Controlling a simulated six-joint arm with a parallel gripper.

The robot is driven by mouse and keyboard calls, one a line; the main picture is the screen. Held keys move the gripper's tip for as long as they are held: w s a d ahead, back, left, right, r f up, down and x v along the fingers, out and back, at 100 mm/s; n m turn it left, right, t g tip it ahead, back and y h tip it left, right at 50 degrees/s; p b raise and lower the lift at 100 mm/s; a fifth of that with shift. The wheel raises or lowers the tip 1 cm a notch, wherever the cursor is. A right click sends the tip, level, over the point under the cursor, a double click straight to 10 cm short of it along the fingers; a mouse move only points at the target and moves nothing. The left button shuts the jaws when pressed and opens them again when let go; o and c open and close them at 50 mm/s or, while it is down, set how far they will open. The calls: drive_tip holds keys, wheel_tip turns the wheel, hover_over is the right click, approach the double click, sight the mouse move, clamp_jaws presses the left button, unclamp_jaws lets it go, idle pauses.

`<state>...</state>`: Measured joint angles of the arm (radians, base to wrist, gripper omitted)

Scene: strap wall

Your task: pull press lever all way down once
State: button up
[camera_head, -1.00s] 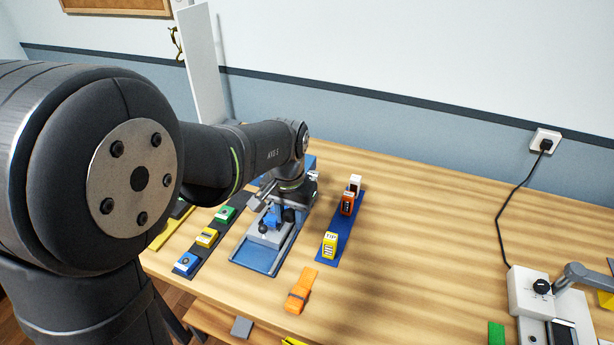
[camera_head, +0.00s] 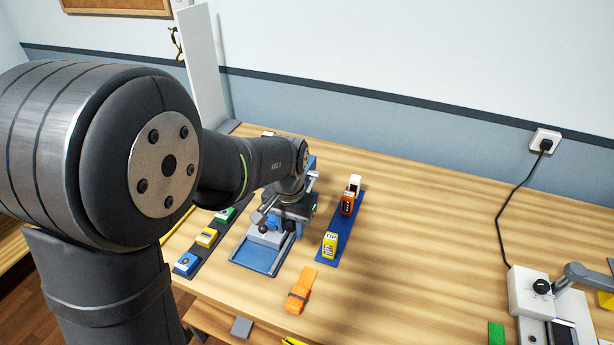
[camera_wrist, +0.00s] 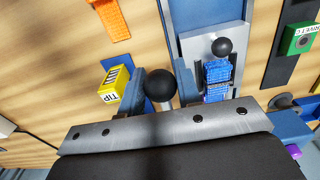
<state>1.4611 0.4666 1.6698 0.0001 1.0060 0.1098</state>
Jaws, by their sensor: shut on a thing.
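The press (camera_head: 262,258) has a blue base and a grey plate and stands on the table, partly hidden by my arm in the head view. In the wrist view a black ball knob (camera_wrist: 160,83) on a metal rod sits between my two blue-grey fingers. My gripper (camera_wrist: 162,88) is shut on this lever knob. The knob in the grip is hard to make out in the head view. A second, smaller black ball (camera_wrist: 221,47) sits over a blue block on the press plate, apart from my fingers.
A blue strip with a yellow box (camera_head: 330,245) and a red box (camera_head: 347,204) lies right of the press. A dark strip with a blue block (camera_head: 187,263) lies left. An orange piece (camera_head: 301,290) lies in front. A white device (camera_head: 533,292) stands far right; open table lies between.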

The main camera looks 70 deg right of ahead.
drive_tip(key=shift+d+f, duration=0.1)
drive_tip(key=shift+f, duration=0.75)
drive_tip(key=shift+d+f, duration=0.15)
drive_tip(key=shift+f, duration=0.4)
drive_tip(key=shift+r, duration=0.1)
